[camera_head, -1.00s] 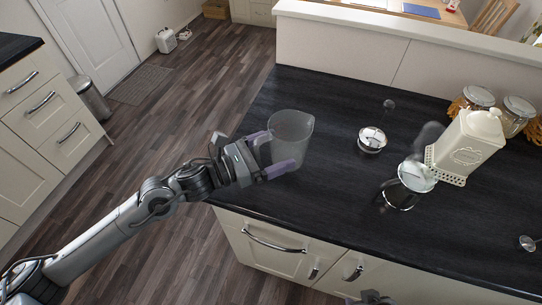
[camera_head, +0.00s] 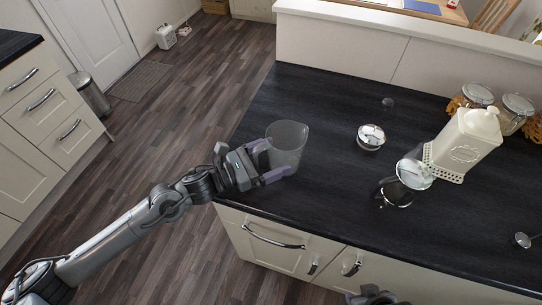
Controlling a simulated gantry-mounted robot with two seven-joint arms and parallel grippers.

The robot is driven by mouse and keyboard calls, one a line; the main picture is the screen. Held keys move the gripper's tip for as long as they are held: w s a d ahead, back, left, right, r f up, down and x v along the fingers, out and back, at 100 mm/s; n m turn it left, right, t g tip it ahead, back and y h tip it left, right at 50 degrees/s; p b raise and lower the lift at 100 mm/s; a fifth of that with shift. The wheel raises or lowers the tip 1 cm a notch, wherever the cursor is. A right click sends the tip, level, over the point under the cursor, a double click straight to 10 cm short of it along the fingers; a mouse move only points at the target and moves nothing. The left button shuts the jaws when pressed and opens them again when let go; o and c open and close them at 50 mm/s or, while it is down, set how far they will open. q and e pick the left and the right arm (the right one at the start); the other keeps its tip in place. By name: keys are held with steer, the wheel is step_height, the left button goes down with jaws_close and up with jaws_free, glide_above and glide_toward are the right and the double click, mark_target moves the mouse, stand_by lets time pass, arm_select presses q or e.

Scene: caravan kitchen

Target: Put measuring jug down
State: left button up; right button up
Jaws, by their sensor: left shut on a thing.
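The measuring jug (camera_head: 288,143) is a clear grey cup near the left end of the dark worktop (camera_head: 300,215). It looks upright. My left gripper (camera_head: 268,160) comes in from the left with its purple fingers at the jug's handle side and is shut on the jug. Whether the jug's base touches the worktop is hard to tell. My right gripper (camera_head: 372,298) shows only in part at the bottom edge, and its fingers cannot be made out.
A small metal-lidded bowl (camera_head: 371,137) stands right of the jug. Farther right are a glass pot (camera_head: 397,190), a cream canister (camera_head: 466,142) and glass jars (camera_head: 514,112). The worktop's left edge runs close beside the jug. The front middle of the worktop is clear.

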arm_select(q)
steer(key=o, duration=0.9)
steer(key=shift+o, duration=0.2)
steer(key=shift+r, duration=0.1)
steer(key=b+v, duration=0.2)
steer(key=v, duration=0.9)
steer(key=shift+w, duration=0.1)
steer(key=shift+s+a, duration=0.3)
steer(key=shift+a, duration=0.15)
